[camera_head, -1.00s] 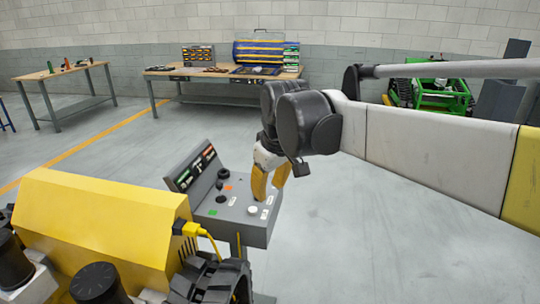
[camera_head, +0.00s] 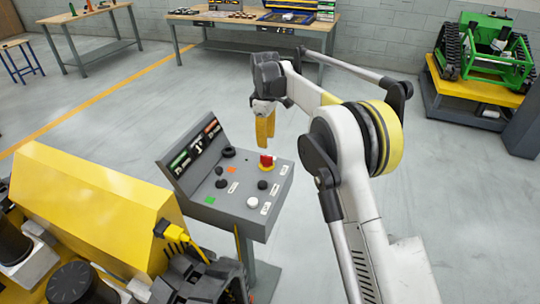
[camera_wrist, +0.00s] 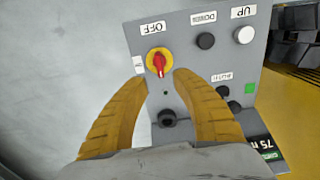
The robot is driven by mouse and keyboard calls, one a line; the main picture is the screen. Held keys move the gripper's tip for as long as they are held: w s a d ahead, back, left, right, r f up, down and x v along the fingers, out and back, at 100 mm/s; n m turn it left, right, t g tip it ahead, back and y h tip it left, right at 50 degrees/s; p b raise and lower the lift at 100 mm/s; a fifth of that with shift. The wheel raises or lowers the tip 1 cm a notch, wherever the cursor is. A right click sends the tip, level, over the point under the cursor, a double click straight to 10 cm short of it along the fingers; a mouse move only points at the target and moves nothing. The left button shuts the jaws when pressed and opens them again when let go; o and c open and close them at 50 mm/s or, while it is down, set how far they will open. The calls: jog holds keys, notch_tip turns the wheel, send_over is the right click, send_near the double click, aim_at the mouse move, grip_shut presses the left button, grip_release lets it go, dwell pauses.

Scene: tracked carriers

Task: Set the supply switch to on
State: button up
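The supply switch is a red rotary knob on a yellow round plate on the grey control panel; it shows in the head view (camera_head: 266,161) and in the wrist view (camera_wrist: 159,62). An OFF label (camera_wrist: 152,28) is beside it; another small white label (camera_wrist: 139,64) is too small to read. The knob's bar runs roughly up and down in the wrist view. My gripper (camera_head: 264,130) hangs above the panel's far right part, fingers down. In the wrist view its yellow fingers (camera_wrist: 159,80) are apart and empty, with the knob just past the gap between their tips.
The grey panel (camera_head: 193,200) also carries black knobs, a white button (camera_head: 252,202), green and orange patches and a raised display. A yellow machine housing (camera_head: 90,200) stands close on the left. Workbenches stand at the back, and a green tracked vehicle (camera_head: 485,50) is far right.

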aim_at(266, 156)
notch_tip(266, 156, down, 8)
jog(key=shift+f+b, duration=0.25)
jog(key=shift+b, duration=0.95)
jog(key=shift+c, duration=0.5)
grip_shut()
